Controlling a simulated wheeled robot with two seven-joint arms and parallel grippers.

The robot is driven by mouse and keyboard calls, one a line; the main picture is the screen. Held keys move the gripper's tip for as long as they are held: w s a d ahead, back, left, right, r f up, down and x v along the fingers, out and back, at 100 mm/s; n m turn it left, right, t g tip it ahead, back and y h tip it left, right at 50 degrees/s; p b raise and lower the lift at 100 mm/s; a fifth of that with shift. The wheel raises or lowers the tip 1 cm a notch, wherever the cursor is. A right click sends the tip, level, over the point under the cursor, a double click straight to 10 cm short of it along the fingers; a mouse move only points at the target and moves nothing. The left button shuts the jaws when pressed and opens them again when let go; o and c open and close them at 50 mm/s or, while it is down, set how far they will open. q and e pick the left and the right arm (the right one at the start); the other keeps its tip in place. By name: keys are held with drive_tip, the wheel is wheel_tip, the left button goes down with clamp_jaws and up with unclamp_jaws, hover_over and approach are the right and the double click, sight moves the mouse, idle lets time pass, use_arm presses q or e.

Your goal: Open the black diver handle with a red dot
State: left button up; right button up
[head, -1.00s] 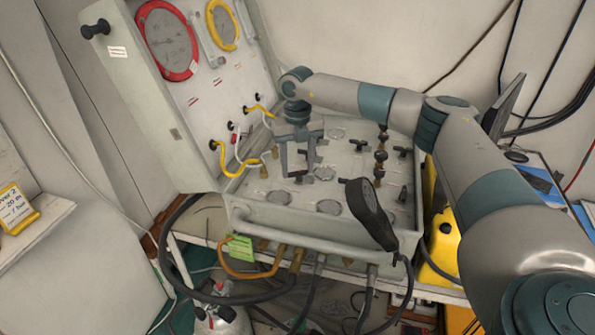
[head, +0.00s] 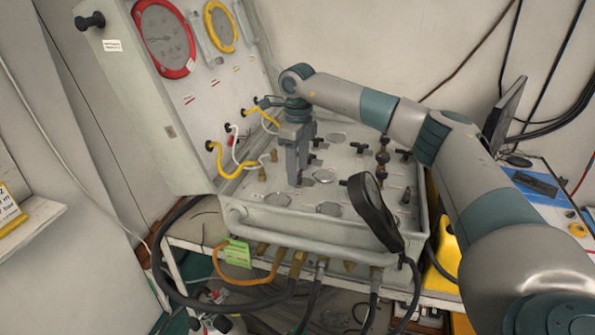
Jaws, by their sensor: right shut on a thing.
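My right gripper (head: 297,178) points down at the left part of the air panel (head: 331,221). Its fingers are shut on a small black handle, which they almost fully hide. No red dot can be made out on it at this size. Other black handles stand on the panel top, one right of the gripper (head: 361,147) and one farther right (head: 404,154). My left gripper is not in view.
The raised lid holds a red-rimmed gauge (head: 164,40) and a yellow-rimmed gauge (head: 221,27). Yellow hoses (head: 232,172) run close left of my gripper. A black round-headed object (head: 374,212) rises at the panel's front right. Hoses leave the front edge.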

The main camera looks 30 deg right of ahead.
drive_tip(key=shift+r+n, duration=0.1)
drive_tip(key=shift+n, duration=0.4)
drive_tip(key=o, duration=1.1)
drive_tip(key=shift+c, duration=0.2)
